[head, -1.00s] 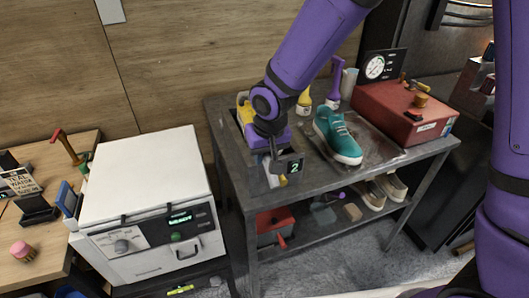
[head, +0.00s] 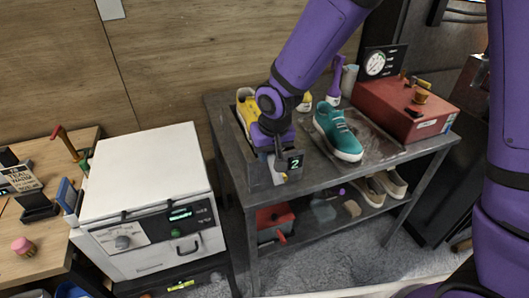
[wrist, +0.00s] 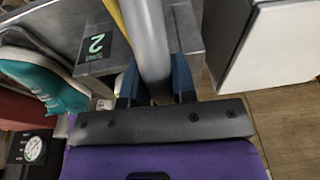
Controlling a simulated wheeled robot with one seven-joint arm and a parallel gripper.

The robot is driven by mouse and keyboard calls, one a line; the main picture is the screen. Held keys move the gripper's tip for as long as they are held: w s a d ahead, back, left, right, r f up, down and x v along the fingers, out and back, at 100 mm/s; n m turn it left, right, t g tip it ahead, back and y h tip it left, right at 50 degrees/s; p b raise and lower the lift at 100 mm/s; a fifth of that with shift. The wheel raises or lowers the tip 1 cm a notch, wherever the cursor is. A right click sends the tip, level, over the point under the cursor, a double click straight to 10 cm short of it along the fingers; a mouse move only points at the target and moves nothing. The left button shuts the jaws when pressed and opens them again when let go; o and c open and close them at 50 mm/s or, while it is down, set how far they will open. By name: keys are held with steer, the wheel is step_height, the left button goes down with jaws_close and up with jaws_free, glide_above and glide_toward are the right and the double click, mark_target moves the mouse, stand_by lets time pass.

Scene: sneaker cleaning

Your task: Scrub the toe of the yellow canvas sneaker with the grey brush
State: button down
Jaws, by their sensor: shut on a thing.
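The yellow canvas sneaker (head: 243,103) is at the left end of the grey metal bench, partly hidden behind my gripper and wrist. My gripper (head: 277,160) is at the bench's front left, in front of the sneaker. In the wrist view, my gripper (wrist: 156,84) is shut on a grey, round bar, which looks like the handle of the grey brush (wrist: 148,38). The brush's head is not clearly visible. A thin yellow strip shows beside the handle. I cannot tell whether the brush touches the sneaker.
A label reading 2 (head: 293,162) stands by my gripper. A teal sneaker (head: 337,133) is to the right, with a red box (head: 405,112) beyond it. A white-topped machine (head: 145,165) stands left of the bench. Shoes (head: 380,188) lie on the lower shelf.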

steer(key=shift+w+d, duration=0.15)
steer(key=shift+d, duration=0.7)
steer(key=shift+w+d, duration=0.15)
steer(key=shift+d, duration=0.65)
steer(key=a, duration=0.2)
steer(key=s+a, duration=0.1)
steer(key=a, duration=0.1)
steer(key=shift+a+r, duration=0.15)
steer(key=shift+a, duration=0.1)
stand_by(0.5)
steer(key=shift+v, duration=3.05)
steer(key=shift+s+r, duration=0.1)
steer(key=shift+v, duration=1.35)
steer(key=shift+a, duration=0.1)
